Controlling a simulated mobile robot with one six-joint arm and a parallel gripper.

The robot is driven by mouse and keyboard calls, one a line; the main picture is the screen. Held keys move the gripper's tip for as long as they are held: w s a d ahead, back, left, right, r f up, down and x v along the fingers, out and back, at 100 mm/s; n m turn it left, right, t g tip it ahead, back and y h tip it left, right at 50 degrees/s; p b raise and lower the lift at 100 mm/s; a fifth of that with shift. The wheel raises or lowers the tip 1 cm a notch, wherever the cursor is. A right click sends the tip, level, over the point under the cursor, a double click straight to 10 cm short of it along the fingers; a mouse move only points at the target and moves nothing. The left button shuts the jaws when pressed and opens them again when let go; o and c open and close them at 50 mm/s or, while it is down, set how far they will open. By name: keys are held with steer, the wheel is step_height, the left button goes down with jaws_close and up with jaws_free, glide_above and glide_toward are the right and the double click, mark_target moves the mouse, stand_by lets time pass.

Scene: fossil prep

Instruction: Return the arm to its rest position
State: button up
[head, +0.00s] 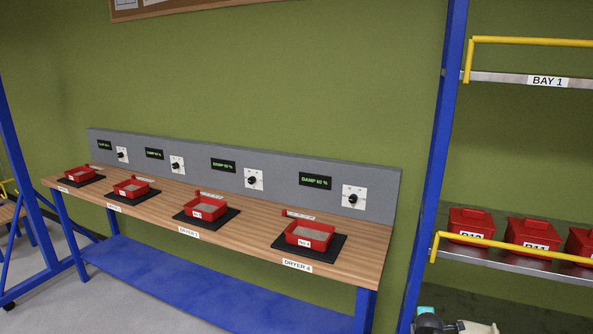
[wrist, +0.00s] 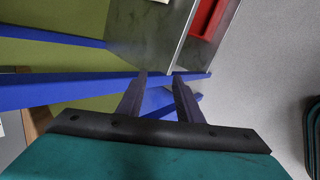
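My gripper (wrist: 159,80) shows in the wrist view with its two dark fingers apart and nothing between them. Behind the fingers are blue rack beams and a grey shelf edge. In the head view only a small teal and white part of my arm shows at the bottom edge, right of centre, by the blue rack post (head: 437,170). The gripper's fingers cannot be made out in the head view.
A wooden bench (head: 255,243) at left holds several red trays on black pads, with dials and displays behind. The rack at right has a BAY 1 shelf (head: 510,79) and red bins (head: 470,222) behind a yellow rail (head: 515,245). Grey floor (wrist: 265,75) is clear in the wrist view.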

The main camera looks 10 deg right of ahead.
steer(key=s+a+f+g+y, duration=0.2)
steer(key=s+a+f, duration=0.2)
steer(key=a+f, duration=0.85)
steer(key=s+a+f+g+y, duration=0.25)
steer(key=a+f, duration=0.65)
steer(key=a, duration=0.7)
steer(key=s+a+f+m+g, duration=0.2)
steer(key=s+a+m, duration=0.1)
steer(key=s, duration=0.4)
steer(key=s+a+f+m+g, duration=0.2)
steer(key=s+a+m+g, duration=0.1)
steer(key=s, duration=0.5)
steer(key=s+a+f+m+g, duration=0.2)
steer(key=s+a+m, duration=0.2)
steer(key=s+m, duration=0.2)
steer(key=shift+s+a+m+y, duration=0.3)
steer(key=shift+s+y, duration=0.15)
steer(key=shift+s, duration=0.65)
steer(key=shift+f, duration=0.1)
